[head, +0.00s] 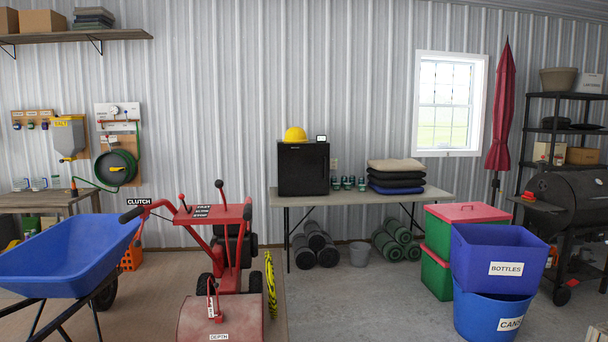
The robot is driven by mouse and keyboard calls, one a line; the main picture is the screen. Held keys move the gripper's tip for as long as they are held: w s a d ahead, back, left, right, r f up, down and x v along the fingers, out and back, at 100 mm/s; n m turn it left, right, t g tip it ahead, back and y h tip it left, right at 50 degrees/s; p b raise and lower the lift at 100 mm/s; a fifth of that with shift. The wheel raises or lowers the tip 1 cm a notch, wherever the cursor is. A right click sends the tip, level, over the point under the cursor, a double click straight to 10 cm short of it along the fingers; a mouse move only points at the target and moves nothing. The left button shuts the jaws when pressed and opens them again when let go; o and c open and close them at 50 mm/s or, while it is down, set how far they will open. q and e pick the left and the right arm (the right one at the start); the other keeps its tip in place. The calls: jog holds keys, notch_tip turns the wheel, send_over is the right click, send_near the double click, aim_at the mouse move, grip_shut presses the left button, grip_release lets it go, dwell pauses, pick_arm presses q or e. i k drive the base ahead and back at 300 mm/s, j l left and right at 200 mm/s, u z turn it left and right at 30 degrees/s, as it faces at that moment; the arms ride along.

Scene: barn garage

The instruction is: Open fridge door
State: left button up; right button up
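A small black fridge (303,170) stands on a folding table (437,195) against the back wall. Its front faces me and its door looks shut. A yellow hard hat (296,134) and a small white-faced device (321,138) sit on its top. The door's handle and hinge side are too dark and small to make out. Neither of my grippers shows in the head view.
A red tiller machine (222,250) and a blue wheelbarrow (68,258) stand at the left front. Blue bins (492,285) and red-lidded green boxes (438,222) stand at the right. Open concrete floor (350,305) lies between them. Folded cushions (396,176) lie on the table right of the fridge.

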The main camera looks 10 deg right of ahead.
aim_at(303, 168)
jog(key=i+z, duration=0.25)
jog(key=l+z, duration=0.1)
jog(key=z, duration=0.15)
jog(key=i, duration=4.65)
